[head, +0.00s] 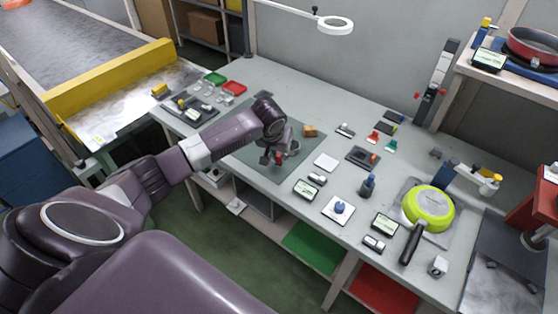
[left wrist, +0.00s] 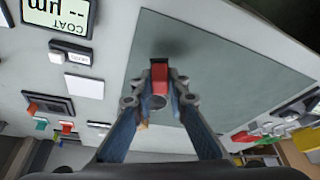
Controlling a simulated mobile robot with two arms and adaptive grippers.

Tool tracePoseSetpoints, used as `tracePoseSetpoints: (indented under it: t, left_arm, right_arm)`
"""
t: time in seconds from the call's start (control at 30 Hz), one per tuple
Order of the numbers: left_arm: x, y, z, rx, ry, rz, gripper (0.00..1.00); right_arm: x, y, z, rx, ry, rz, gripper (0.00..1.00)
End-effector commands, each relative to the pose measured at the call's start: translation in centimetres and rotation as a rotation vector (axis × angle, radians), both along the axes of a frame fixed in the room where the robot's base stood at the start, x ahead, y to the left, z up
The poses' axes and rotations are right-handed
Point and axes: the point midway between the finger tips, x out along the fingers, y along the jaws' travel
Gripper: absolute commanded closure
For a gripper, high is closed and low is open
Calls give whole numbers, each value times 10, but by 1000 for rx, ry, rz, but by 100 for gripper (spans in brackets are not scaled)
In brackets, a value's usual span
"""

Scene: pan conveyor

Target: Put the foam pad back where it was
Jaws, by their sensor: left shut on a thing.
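My left gripper (head: 278,156) is above the grey-green mat (head: 245,153) on the bench. In the left wrist view its fingertips (left wrist: 160,92) are shut on a small block (left wrist: 159,71) with a red face and a dark end. I take this block to be the foam pad, but its material cannot be told. A dark shadow lies on the mat beyond the block, which seems to be held just above it. The fingers hide part of the block. My right gripper is in neither view.
A white square (head: 325,161) and a gauge (head: 306,190) lie right of the mat. A green pan (head: 428,207) rests farther right. Most of the mat is bare.

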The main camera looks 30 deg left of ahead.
Motion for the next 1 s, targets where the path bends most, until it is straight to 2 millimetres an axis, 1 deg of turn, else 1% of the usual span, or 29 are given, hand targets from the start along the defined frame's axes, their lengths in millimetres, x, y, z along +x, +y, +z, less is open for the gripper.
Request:
tracePoseSetpoints:
  t: [0.03, 0.1, 0.2, 0.4, 0.63, 0.67, 0.8, 1.0]
  left_arm:
    - [-1, 0, -9, 0, 5, 1, 100]
    - [-1, 0, -19, -1, 5, 1, 100]
    - [-1, -1, -28, -1, 3, 0, 100]
    - [0, 0, -30, 0, 1, 0, 100]
    - [0, 0, -34, -1, 2, 0, 100]
    - [0, 0, -34, 0, 1, 0, 83]
    - [-1, 0, -34, -1, 2, 0, 69]
    - [0, 0, -33, -1, 2, 0, 69]
  right_arm:
    - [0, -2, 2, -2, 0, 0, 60]
    - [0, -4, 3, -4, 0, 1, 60]
    - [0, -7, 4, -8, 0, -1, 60]
    - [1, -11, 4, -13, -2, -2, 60]
    - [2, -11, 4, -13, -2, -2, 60]
    - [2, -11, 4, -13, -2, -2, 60]
    - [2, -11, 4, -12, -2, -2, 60]
    - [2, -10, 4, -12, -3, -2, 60]
